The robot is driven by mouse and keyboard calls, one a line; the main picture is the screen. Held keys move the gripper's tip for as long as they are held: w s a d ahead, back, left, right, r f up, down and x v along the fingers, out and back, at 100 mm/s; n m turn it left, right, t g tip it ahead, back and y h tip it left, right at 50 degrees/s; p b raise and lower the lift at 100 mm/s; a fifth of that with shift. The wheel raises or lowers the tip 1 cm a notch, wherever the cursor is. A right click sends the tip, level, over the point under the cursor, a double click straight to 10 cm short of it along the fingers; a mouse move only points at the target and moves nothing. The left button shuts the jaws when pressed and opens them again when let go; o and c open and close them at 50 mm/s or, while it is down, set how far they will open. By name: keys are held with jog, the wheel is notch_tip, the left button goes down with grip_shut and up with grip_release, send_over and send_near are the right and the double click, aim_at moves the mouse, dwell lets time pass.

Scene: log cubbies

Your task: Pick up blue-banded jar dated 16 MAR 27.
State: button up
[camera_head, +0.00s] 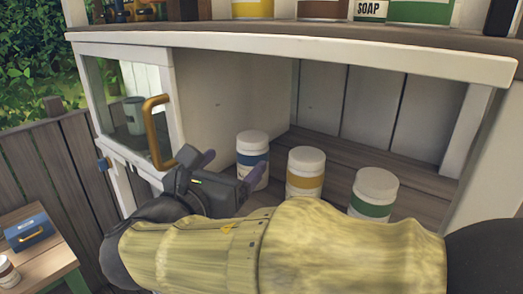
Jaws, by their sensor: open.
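A white jar with a blue band (254,148) and a white lid stands upright on the cubby shelf, leftmost of three jars. Its lower front is partly hidden by my gripper, and no date can be read on it. My gripper (222,170) is open and reaches up from the lower left, with its dark fingers at the left and front of the blue-banded jar. I cannot tell whether a finger touches the jar. My yellow-sleeved arm runs across the bottom of the view.
A yellow-banded jar (306,172) and a green-banded jar (375,192) stand to the right. A glass door with a brass handle (156,130) is at the left. A shelf edge (300,50) runs above. A low table (45,254) with a blue box (29,232) is lower left.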

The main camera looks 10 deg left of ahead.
aim_at(245, 151)
jog(key=p+x, duration=0.2)
jog(key=x, duration=0.3)
jog(key=shift+w+d, duration=0.1)
jog(key=shift+w, duration=0.25)
jog(key=shift+w, duration=0.1)
jog(key=p+x, duration=0.1)
jog(key=x, duration=0.1)
jog(key=p+x, duration=0.2)
jog(key=x, duration=0.1)
jog(key=shift+w+f, duration=0.1)
jog(key=shift+f, duration=0.15)
jog(key=shift+c, duration=0.2)
jog(key=c, duration=1.3)
